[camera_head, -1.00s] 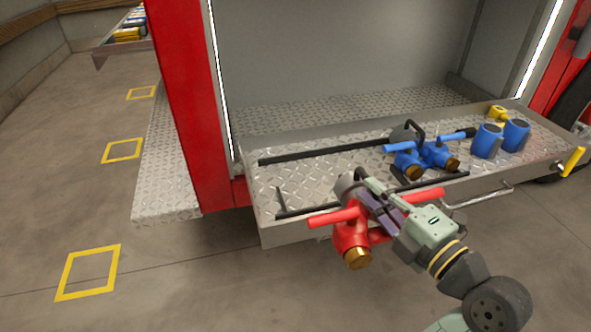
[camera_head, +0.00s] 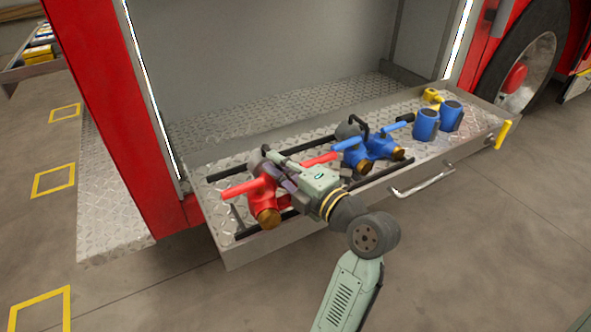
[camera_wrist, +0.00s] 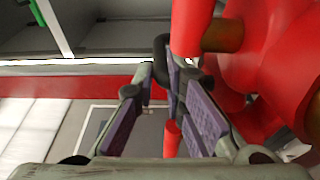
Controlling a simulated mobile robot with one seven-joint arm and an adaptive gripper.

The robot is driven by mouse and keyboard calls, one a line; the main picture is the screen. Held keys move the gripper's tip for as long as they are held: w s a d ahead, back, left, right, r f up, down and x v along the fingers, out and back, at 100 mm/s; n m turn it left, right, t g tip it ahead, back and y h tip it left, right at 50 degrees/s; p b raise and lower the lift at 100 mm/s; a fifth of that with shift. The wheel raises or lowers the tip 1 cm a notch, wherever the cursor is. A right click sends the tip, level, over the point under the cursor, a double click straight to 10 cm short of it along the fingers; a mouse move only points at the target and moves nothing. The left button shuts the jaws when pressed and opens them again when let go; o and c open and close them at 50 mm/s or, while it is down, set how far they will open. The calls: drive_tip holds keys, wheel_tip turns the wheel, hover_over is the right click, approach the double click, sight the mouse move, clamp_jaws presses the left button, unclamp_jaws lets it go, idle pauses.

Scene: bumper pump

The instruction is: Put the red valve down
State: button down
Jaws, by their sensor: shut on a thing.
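The red valve (camera_head: 262,200) has red handles and a brass-coloured outlet at its lower front. It is over the left part of the metal drawer tray (camera_head: 228,252), beside the black rails; I cannot tell whether it touches the tray floor. My gripper (camera_head: 272,172) is shut on the valve, reaching it from the front right and partly hiding it. In the wrist view the red valve (camera_wrist: 265,60) fills the right side, with the purple-padded fingers (camera_wrist: 160,115) beside and around a red part. The exact grip contact is hard to see.
A blue valve (camera_head: 368,148) stands right of the red one in the tray. Two blue cylinders (camera_head: 437,122) and a yellow fitting (camera_head: 432,96) are farther right. The tray has a raised rim and a front handle (camera_head: 423,184). Black rails (camera_head: 235,172) border the left section.

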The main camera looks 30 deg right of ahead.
sight(262, 164)
drive_tip(key=p+x, duration=0.1)
drive_tip(key=x, duration=0.4)
drive_tip(key=shift+w+a, duration=0.1)
drive_tip(key=shift+w, duration=0.25)
drive_tip(key=shift+f+p, duration=0.55)
drive_tip(key=shift+f, duration=1.15)
drive_tip(key=shift+f, duration=0.1)
drive_tip(key=c, duration=2.1)
unclamp_jaws()
drive_tip(key=shift+w+f, duration=0.1)
drive_tip(key=shift+f, duration=0.25)
drive_tip(key=o, duration=0.4)
drive_tip(key=shift+r, duration=0.1)
drive_tip(key=shift+o, duration=0.2)
